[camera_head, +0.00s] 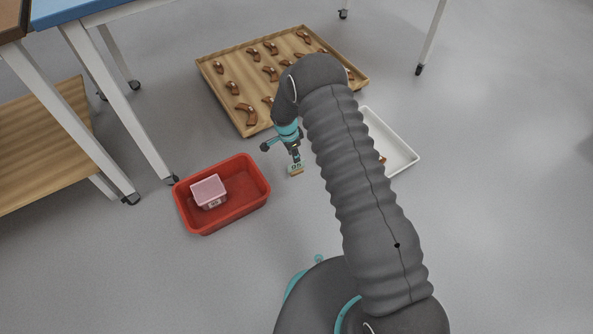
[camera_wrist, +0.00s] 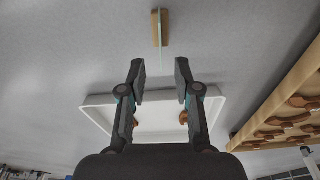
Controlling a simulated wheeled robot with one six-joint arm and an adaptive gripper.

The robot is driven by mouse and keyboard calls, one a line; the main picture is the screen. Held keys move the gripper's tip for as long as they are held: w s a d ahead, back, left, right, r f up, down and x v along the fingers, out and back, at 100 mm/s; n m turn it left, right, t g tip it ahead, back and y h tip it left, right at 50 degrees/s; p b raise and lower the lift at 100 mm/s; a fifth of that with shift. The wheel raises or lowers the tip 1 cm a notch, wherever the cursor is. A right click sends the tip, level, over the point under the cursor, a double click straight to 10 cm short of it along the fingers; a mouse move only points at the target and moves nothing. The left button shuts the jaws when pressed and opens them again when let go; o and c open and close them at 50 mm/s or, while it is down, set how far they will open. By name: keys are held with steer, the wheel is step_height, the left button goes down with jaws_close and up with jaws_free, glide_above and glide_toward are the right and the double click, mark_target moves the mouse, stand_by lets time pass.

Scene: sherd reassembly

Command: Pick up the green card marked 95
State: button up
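The green card (camera_head: 295,167) stands on a small wooden base on the grey floor, between the red bin and the white tray. Its marking looks like 95 in the head view, though it is tiny. In the wrist view the card (camera_wrist: 160,52) is seen nearly edge-on, as a thin pale green strip over its wooden base (camera_wrist: 160,27). My gripper (camera_wrist: 160,77) is open and empty, its two fingers spread to either side of the card's line. The card's near end lies just ahead of the fingertips. In the head view my gripper (camera_head: 296,155) is right above the card.
A red bin (camera_head: 240,211) holding a pink-topped box (camera_head: 209,190) stands left of the card. A white tray (camera_head: 400,150) is partly behind my arm. A wooden tray (camera_head: 226,101) of several brown sherds lies behind. Table legs stand at left. Floor around the card is clear.

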mark_target(296, 169)
steer(key=f, duration=0.5)
steer(key=d+f, duration=0.1)
steer(key=f, duration=0.2)
steer(key=shift+w+f+b, duration=0.15)
steer(key=shift+w+b, duration=0.1)
steer(key=shift+b, duration=0.05)
jaws_close()
